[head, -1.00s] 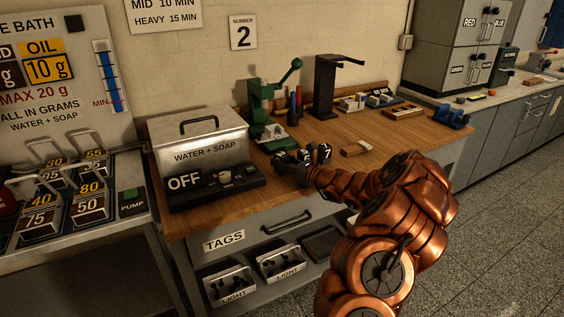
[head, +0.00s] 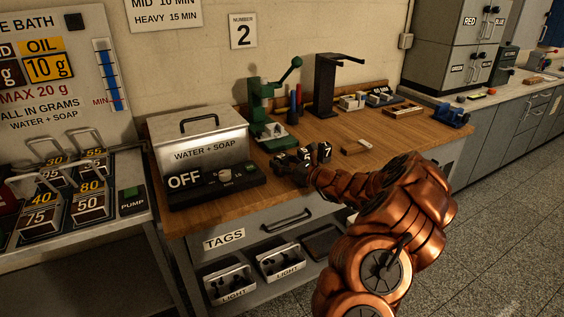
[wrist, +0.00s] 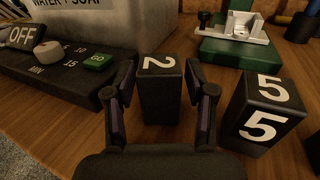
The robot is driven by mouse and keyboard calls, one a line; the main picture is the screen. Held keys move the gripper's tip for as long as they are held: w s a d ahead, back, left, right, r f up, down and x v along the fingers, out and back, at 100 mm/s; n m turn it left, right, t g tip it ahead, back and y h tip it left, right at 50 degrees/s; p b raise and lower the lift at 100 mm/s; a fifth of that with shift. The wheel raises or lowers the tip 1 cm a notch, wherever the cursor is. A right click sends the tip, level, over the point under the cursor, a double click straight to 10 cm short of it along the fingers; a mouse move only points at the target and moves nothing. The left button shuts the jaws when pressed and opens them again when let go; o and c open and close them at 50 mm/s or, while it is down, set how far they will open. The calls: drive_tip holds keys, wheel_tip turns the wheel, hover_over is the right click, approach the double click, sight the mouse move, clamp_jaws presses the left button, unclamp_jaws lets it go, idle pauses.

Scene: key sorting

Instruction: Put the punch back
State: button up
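Black number punches stand on the wooden bench. In the wrist view the punch marked 2 (wrist: 160,90) stands upright between my gripper's fingers. My gripper (wrist: 161,72) is open around it, with a finger on each side and narrow gaps at most. The punch marked 5 (wrist: 263,115) stands just right of the right finger. In the head view my gripper (head: 290,167) is low over the bench, beside the 5 punch (head: 307,156) and the 7 punch (head: 325,151). The 2 punch is hard to make out there.
A WATER + SOAP bath (head: 200,143) with an OFF control panel (head: 215,185) stands close on the left. A green press (head: 262,115) stands behind the punches, with a black stand (head: 325,90) to its right.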

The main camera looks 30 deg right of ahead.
drive_tip(key=shift+o, duration=0.2)
drive_tip(key=shift+f, duration=0.45)
drive_tip(key=shift+r, duration=0.35)
drive_tip(key=shift+s+d+r, duration=0.1)
drive_tip(key=shift+s+r, duration=0.15)
drive_tip(key=v, duration=1.1)
drive_tip(key=shift+s+r, duration=0.25)
drive_tip(key=shift+r, duration=0.05)
